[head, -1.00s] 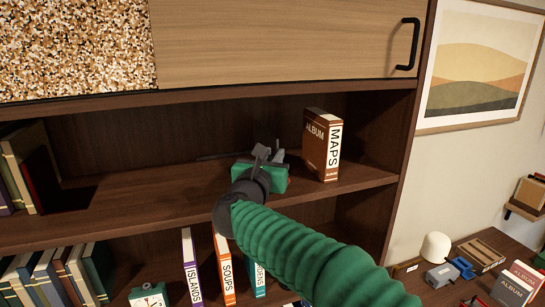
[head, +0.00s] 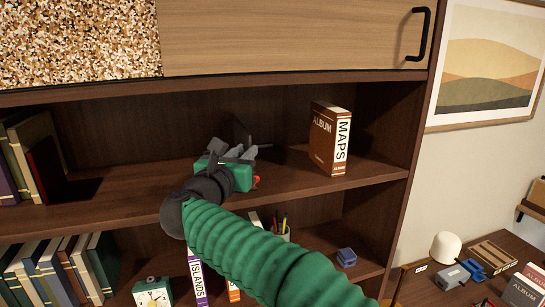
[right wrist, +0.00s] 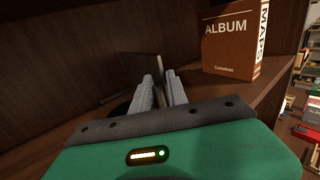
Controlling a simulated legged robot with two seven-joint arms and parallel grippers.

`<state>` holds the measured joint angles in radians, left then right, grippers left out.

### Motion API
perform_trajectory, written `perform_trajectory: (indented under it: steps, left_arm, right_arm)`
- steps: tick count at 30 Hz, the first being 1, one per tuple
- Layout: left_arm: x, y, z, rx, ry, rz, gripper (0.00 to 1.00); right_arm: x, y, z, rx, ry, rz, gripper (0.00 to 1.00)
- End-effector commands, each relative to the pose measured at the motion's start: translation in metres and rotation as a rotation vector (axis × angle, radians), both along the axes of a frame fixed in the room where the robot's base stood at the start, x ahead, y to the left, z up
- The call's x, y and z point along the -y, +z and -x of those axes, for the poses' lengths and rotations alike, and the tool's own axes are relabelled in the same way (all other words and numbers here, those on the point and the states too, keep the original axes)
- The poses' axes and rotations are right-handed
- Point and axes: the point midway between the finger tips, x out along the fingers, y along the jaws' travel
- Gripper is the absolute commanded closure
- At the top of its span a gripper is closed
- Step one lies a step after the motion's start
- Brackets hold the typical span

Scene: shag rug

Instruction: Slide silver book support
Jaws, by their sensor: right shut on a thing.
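The book support shows as a thin, dark grey upright plate (head: 241,134) on the upper shelf, just behind my right gripper. In the right wrist view the plate (right wrist: 142,76) stands beyond the fingers, with a thin base edge low at its left. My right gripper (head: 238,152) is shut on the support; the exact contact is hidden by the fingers. The grey fingers also show close together in the right wrist view (right wrist: 160,92). A brown MAPS album (head: 329,139) stands upright to the right, apart from the gripper. My left gripper is not in view.
Several books (head: 30,160) stand at the left end of the upper shelf (head: 120,196). Shelf surface is bare between them and my gripper. A wooden cabinet door (head: 290,38) is above. The lower shelf holds books, a clock (head: 153,294) and a pen cup (head: 281,232).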

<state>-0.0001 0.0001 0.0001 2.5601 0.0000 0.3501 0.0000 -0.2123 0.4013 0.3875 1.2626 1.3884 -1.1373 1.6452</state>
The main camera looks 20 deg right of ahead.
Motion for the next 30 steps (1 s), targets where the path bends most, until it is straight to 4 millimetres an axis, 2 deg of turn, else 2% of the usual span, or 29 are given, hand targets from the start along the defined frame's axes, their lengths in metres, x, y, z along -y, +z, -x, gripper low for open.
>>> perform_trajectory:
  steps: [1,4,15,16,18,27,30]
  left_arm:
    - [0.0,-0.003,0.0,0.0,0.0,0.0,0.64]
    - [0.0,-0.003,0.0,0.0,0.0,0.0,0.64]
    - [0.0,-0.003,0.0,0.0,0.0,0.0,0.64]
    - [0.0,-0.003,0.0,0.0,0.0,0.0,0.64]
    - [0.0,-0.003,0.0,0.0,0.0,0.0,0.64]
    - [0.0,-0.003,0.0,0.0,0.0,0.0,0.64]
    - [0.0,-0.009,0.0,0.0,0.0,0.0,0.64]
  right_arm:
    - [-0.015,-0.006,-0.001,-0.007,0.011,-0.004,1.0]
    - [-0.028,-0.005,0.0,-0.007,0.009,-0.003,1.0]
    - [-0.032,-0.004,0.001,-0.008,0.004,-0.002,1.0]
    - [-0.031,-0.004,0.001,-0.008,0.003,-0.002,0.77]
    - [-0.031,-0.003,0.001,-0.008,0.002,-0.001,0.68]
    - [-0.031,-0.001,0.003,-0.003,0.001,-0.001,0.66]
    - [-0.035,-0.003,0.009,-0.003,0.002,-0.002,0.66]
